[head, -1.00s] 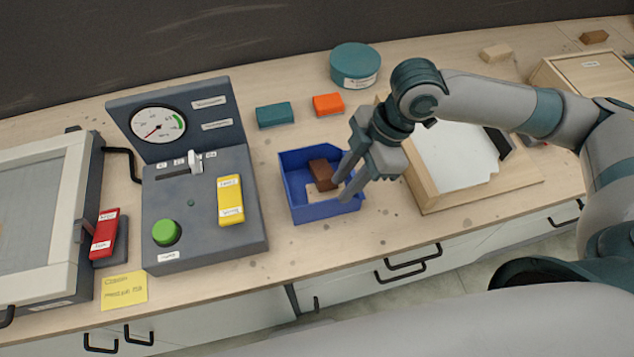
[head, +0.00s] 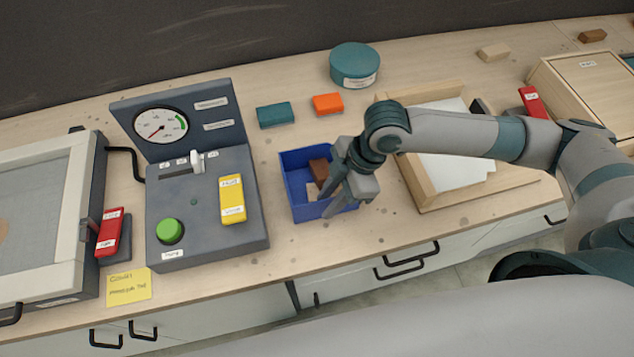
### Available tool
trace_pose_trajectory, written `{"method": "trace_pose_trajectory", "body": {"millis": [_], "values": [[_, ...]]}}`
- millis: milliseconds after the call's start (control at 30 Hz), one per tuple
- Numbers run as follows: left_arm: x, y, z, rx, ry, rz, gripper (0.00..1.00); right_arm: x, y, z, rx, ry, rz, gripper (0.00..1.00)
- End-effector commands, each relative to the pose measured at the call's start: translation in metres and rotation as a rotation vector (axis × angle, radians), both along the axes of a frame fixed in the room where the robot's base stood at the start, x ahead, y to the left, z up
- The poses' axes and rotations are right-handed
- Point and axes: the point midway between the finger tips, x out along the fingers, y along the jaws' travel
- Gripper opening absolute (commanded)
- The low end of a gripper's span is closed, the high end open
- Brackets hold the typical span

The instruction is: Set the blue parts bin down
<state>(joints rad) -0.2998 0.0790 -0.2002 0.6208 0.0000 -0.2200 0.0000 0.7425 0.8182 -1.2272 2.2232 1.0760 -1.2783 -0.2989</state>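The blue parts bin (head: 299,207) sits upright on the wooden worktop, right of the gauge box. It holds a brown block (head: 318,172) and a pale piece (head: 312,190), partly hidden by my gripper. My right gripper (head: 327,204) reaches in from the right, over the bin's right and front part. Its two fingers show a gap between them and point down and left. They cover the bin's right side, and whether they touch the bin cannot be told. My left gripper is not in view.
The grey gauge box (head: 206,240) stands left of the bin. A teal block (head: 275,115), an orange block (head: 328,104) and a round teal tin (head: 355,65) lie behind it. A wooden tray (head: 432,193) is close on the right. Bare worktop lies in front, up to the edge.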

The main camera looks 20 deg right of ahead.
Motion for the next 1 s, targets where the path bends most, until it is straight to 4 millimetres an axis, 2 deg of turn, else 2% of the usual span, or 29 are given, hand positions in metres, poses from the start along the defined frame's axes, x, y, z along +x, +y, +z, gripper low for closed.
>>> {"method": "trace_pose_trajectory", "body": {"millis": [200, 400, 900, 1000], "values": [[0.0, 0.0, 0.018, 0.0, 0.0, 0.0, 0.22, 0.001, 0.015, -0.018, 0.0, 0.004, 0.001, 0.25], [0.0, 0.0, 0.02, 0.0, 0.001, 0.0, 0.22, 0.002, 0.021, -0.038, -0.001, 0.002, 0.0, 0.25], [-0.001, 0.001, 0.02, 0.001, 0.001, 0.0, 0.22, 0.002, 0.022, -0.04, -0.001, 0.0, 0.001, 0.25], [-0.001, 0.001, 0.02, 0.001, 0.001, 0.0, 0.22, 0.002, 0.022, -0.04, -0.001, 0.0, 0.001, 0.01]]}}
